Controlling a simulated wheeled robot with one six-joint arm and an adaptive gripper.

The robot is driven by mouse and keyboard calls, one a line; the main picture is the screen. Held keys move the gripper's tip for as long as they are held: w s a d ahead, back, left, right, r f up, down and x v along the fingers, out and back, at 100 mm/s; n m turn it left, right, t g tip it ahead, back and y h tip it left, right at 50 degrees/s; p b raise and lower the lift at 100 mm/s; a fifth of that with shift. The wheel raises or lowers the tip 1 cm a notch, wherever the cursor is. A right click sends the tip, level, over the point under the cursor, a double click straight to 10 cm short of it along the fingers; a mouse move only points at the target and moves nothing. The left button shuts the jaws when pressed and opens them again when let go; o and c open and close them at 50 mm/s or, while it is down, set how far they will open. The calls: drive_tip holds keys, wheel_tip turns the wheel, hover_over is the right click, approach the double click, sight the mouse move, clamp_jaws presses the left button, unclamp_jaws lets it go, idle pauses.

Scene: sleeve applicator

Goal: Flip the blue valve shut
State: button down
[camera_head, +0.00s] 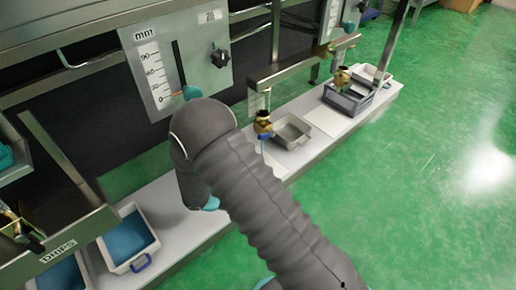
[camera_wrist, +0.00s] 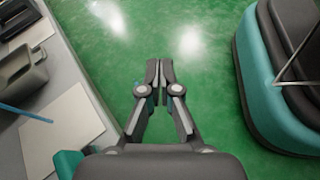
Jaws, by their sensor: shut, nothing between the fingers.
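A brass valve (camera_head: 263,124) hangs from a rail in the middle of the head view. A small blue piece (camera_head: 262,146) shows just below it and may be its handle; its position is too small to tell. A thin light-blue rod (camera_wrist: 25,114) crosses the left edge of the wrist view, and I cannot tell whether it is the same part. My gripper (camera_wrist: 159,66) is shut and empty above the green floor, to the right of the rod and apart from it. My arm hides the gripper in the head view.
A grey tray (camera_head: 291,131) sits below the brass valve on a white bench. A dark crate (camera_head: 348,99) and another brass valve (camera_head: 342,76) are farther right. A gauge panel (camera_head: 175,60) stands behind. A white bin with blue contents (camera_head: 130,240) is at lower left. The floor (camera_head: 440,130) at right is clear.

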drive_tip(key=w+a+f+n+t+h, duration=0.2)
drive_tip(key=w+a+f+n+t, duration=0.3)
drive_tip(key=f+n+t, duration=0.15)
drive_tip(key=w+a+r+n+t, duration=0.2)
drive_tip(key=w+a+r+t, duration=0.2)
drive_tip(key=a+r+t, duration=0.2)
drive_tip(key=shift+w+a+r+t+b, duration=0.25)
drive_tip(key=shift+w+r+t+b, duration=0.15)
drive_tip(key=shift+r, duration=0.15)
drive_tip(key=shift+d, duration=0.1)
approach(268, 138)
wheel_tip(268, 138, down, 2)
drive_tip(key=w+d, duration=0.2)
drive_tip(key=r, duration=0.1)
drive_tip(key=w+d+r, duration=0.1)
drive_tip(key=shift+w+r, duration=0.35)
drive_tip(key=shift+w+d+r, duration=0.15)
drive_tip(key=shift+d+r, duration=0.05)
drive_tip(key=shift+r, duration=0.35)
drive_tip(key=shift+a+r, duration=0.1)
